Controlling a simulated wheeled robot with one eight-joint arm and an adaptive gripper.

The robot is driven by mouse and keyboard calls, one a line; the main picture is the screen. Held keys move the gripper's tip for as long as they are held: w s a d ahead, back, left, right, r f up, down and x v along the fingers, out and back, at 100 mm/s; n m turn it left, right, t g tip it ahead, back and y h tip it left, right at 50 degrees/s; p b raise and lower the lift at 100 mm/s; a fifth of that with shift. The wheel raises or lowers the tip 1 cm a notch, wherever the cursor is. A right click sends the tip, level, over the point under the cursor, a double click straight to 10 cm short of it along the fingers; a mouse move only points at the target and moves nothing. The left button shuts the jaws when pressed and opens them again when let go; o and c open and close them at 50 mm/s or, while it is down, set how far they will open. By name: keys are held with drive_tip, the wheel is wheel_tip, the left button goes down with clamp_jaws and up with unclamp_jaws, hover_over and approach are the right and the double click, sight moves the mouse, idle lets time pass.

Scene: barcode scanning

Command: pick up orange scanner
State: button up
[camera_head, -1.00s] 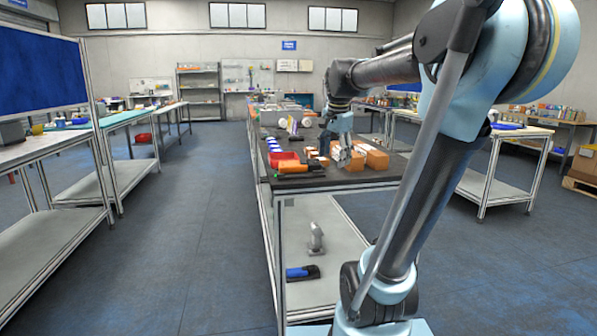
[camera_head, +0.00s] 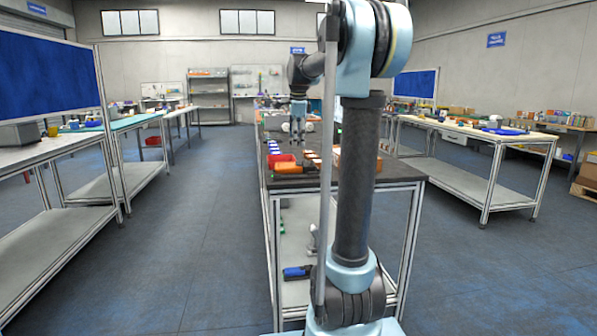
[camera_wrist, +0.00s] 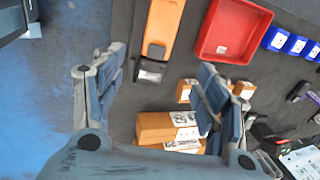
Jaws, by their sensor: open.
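The orange scanner (camera_head: 290,168) lies on the dark table top near its front edge. In the wrist view its orange body (camera_wrist: 164,24) and black end (camera_wrist: 150,70) show at top centre, with the upper end cut off by the frame. My gripper (camera_wrist: 162,60) is open and empty, with its two fingers apart to the left and right of the scanner's black end. The gripper seems to be above the table. In the head view it (camera_head: 298,112) hangs pointing down, small and over the table; its fingers are hard to make out.
A red bin (camera_wrist: 232,30) lies right of the scanner, with blue bins (camera_wrist: 280,40) beyond. Brown boxes (camera_wrist: 160,127) lie below the scanner in the wrist view. The table edge and blue floor (camera_wrist: 50,90) are at left. A blue device (camera_head: 297,272) lies on the lower shelf.

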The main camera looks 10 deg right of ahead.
sight(296, 163)
drive_tip(key=x, duration=0.7)
drive_tip(key=shift+d+f, duration=0.15)
drive_tip(key=shift+d, duration=0.15)
drive_tip(key=shift+a+x, duration=0.15)
drive_tip(key=shift+x, duration=1.2)
drive_tip(key=shift+a+x, duration=0.1)
drive_tip(key=shift+x, duration=1.3)
drive_tip(key=shift+s, duration=0.1)
drive_tip(key=shift+c, duration=0.6)
drive_tip(key=c, duration=1.3)
